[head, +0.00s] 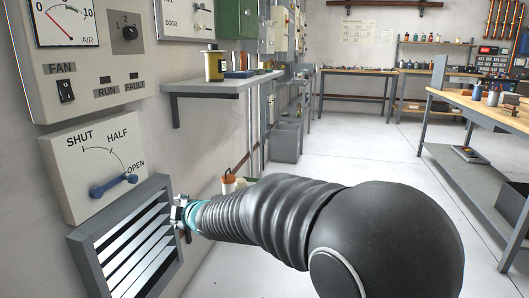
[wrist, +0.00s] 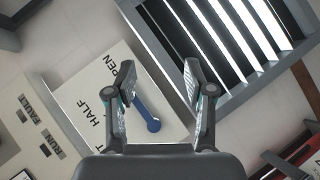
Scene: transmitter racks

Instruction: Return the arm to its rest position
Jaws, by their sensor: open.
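My arm (head: 290,215) reaches out to the left in the head view. My gripper (head: 180,212) is at its end, in front of the right edge of the louvred vent. In the wrist view my gripper (wrist: 153,75) is open, its two fingers apart with nothing between them. The blue lever (head: 114,186) on the SHUT/HALF/OPEN panel (head: 75,180) points toward OPEN. It also shows in the wrist view (wrist: 145,113), beyond the left finger, which hides part of it. My gripper appears clear of the lever in the head view.
The louvred vent (head: 125,245) is below the lever panel. A wall shelf (head: 225,84) holding a yellow spool (head: 213,65) juts out above my gripper. A workbench (head: 485,105) stands at right; the middle floor is clear.

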